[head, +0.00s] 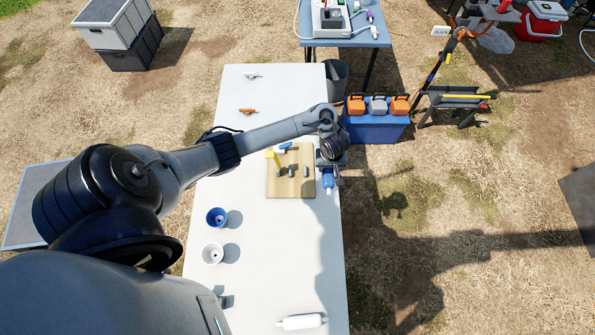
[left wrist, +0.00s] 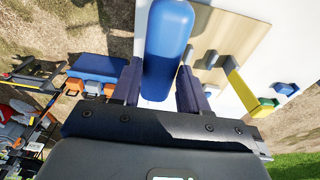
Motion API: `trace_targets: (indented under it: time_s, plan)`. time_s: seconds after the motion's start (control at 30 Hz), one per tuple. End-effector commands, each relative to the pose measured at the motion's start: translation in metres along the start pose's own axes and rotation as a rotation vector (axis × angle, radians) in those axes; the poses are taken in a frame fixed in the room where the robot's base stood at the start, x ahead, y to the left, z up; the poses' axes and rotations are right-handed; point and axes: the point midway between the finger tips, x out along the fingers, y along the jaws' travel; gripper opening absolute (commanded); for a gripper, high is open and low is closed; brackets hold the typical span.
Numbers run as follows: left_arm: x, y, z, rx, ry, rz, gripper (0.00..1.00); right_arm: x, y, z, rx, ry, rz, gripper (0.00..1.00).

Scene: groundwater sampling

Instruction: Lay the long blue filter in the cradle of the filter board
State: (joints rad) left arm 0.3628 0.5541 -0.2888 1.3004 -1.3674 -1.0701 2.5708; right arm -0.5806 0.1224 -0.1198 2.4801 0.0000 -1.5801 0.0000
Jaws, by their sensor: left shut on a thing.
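The long blue filter (head: 328,180) shows just right of the filter board, over the table's right edge. It also fills the top middle of the left wrist view (left wrist: 168,40). My left gripper (head: 330,164) is shut on it; in the left wrist view its two fingers (left wrist: 160,88) stand on either side of the filter's near end. The wooden filter board (head: 278,188) lies on the white table, left of the gripper. Grey upright blocks (head: 306,171), which look like the cradle, stand on it and hold no filter. My right gripper is not in view.
A yellow upright piece (head: 272,158) and a small blue piece (head: 287,146) are at the board's far side. A blue cup (head: 217,217), a white cup (head: 212,254) and a white cylinder (head: 301,322) are nearer. The table (head: 270,240) between them is clear.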

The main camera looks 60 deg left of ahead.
Motion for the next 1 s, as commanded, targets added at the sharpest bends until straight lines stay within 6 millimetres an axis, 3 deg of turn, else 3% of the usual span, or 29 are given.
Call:
trace_targets:
  time_s: [0.3,0.7,1.0]
  plan:
    - [0.031,-0.033,0.01,-0.004,-0.01,0.002,0.0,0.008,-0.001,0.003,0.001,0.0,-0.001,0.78]
    - [0.083,-0.086,-0.037,-0.004,-0.012,0.001,0.0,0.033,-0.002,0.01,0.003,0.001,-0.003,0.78]
    - [0.103,-0.108,-0.057,-0.003,-0.014,0.004,0.0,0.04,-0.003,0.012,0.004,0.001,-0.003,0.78]
